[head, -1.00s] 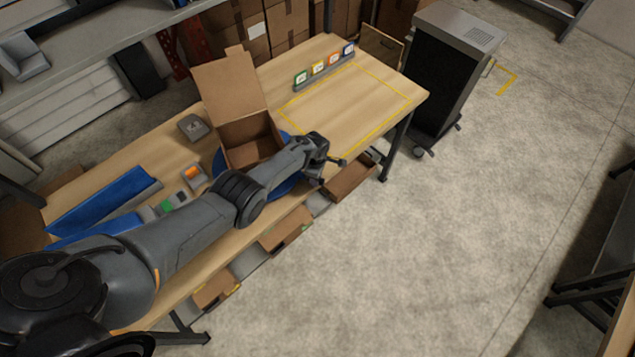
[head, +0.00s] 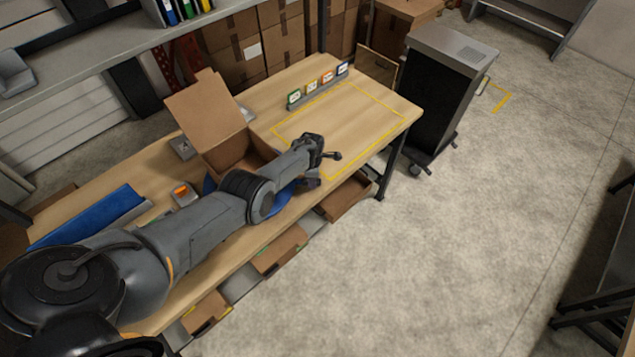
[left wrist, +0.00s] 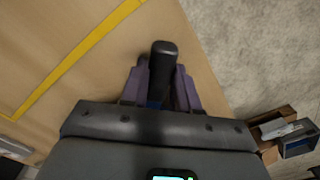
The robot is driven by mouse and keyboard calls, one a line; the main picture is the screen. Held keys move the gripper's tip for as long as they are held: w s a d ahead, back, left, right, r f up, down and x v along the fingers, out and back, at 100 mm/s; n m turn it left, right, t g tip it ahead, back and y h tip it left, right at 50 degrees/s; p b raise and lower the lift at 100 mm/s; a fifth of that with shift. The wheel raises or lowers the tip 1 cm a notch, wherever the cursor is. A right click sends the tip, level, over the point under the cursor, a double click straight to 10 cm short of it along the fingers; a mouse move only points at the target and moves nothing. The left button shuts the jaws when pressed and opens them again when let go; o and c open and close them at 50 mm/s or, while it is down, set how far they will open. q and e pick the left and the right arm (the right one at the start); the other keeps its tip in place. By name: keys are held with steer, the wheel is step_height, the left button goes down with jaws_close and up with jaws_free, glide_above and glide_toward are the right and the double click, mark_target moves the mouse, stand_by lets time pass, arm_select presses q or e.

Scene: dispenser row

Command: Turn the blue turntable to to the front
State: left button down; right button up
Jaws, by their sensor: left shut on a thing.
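The blue turntable (head: 280,203) lies on the wooden table, mostly hidden under an open cardboard box (head: 226,155) and my left arm. The box stands on it with its lid flap raised toward the back left. My left gripper (head: 322,160) is at the turntable's right side, beside the yellow outline. In the left wrist view, its purple fingers (left wrist: 161,80) are shut on a black handle (left wrist: 164,55), with a bit of blue below between them. The handle's join to the turntable is hidden. My right gripper is not in view.
A yellow taped rectangle (head: 398,131) marks clear table on the right, with a row of coloured cards (head: 318,85) behind it. A small grey device with an orange top (head: 182,192) and a blue bin (head: 95,215) are on the left. Open drawers (head: 347,197) sit below the front edge.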

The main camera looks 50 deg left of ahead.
arm_select(q)
steer(key=shift+a, duration=0.2)
steer(key=c, duration=1.1)
jaws_free()
steer(key=shift+o, duration=1.3)
steer(key=shift+a, duration=0.1)
steer(key=shift+r, duration=0.1)
steer(key=shift+r+p, duration=0.3)
steer(key=shift+p, duration=0.05)
step_height(320, 180, up, 8)
steer(key=p, duration=0.6)
steer(key=shift+r, duration=1)
